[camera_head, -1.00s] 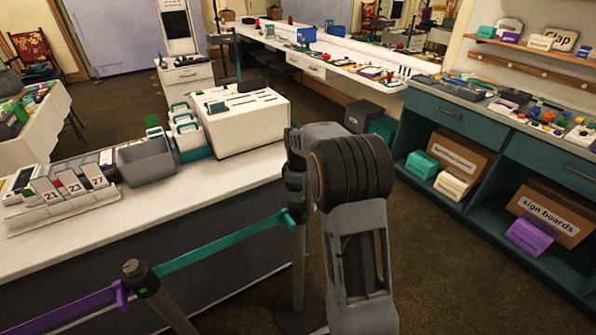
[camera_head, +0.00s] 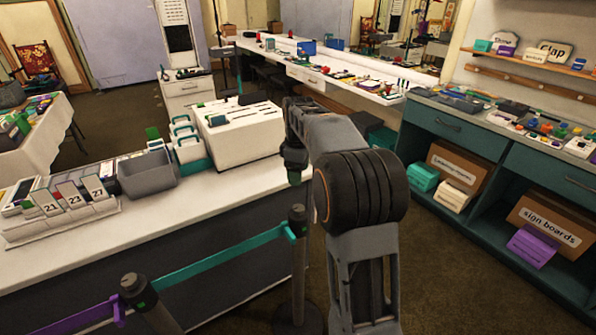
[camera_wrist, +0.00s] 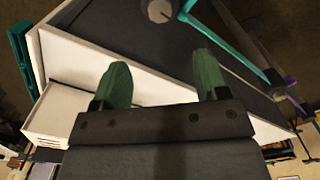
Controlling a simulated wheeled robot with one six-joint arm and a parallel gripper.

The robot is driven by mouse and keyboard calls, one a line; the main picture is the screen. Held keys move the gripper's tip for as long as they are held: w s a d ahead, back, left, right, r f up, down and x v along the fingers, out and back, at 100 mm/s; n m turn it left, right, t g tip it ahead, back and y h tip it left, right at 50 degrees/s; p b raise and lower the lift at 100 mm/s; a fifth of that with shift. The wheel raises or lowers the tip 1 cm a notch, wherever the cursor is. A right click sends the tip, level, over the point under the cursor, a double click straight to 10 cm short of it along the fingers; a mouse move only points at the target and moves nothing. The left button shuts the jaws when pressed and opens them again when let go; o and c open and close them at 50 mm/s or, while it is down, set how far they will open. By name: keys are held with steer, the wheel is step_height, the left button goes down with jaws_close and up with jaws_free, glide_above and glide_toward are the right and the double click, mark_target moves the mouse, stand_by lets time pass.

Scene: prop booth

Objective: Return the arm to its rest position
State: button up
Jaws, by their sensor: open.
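My arm rises from the bottom centre of the head view and bends toward the left, with the wrist over the near counter's right end. My gripper (camera_wrist: 158,82) shows in the wrist view with its two green fingers apart and nothing between them. In the head view its lower part (camera_head: 294,165) hangs beside the right end of the white counter (camera_head: 180,205), and its fingertips are hard to make out. In the wrist view the white counter edge (camera_wrist: 150,88) lies beyond the fingers.
A barrier post (camera_head: 298,255) with a teal belt (camera_head: 225,258) stands close to my arm. A white box (camera_head: 243,128), a grey bin (camera_head: 147,177) and number cards (camera_head: 72,198) are on the counter. Teal shelves (camera_head: 490,185) stand at right. Floor between is clear.

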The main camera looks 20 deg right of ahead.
stand_by(0.4)
steer(key=s+a+f+m+t, duration=0.1)
steer(key=s+a+m, duration=0.4)
steer(key=s, duration=0.6)
steer(key=s+a+f+m+t, duration=0.2)
steer(key=s+a+m, duration=0.2)
steer(key=s, duration=0.7)
steer(key=shift+a+f+m+t+p, duration=0.3)
steer(key=shift+a+m+p, duration=0.1)
steer(key=shift+a, duration=0.45)
steer(key=shift+s, duration=0.1)
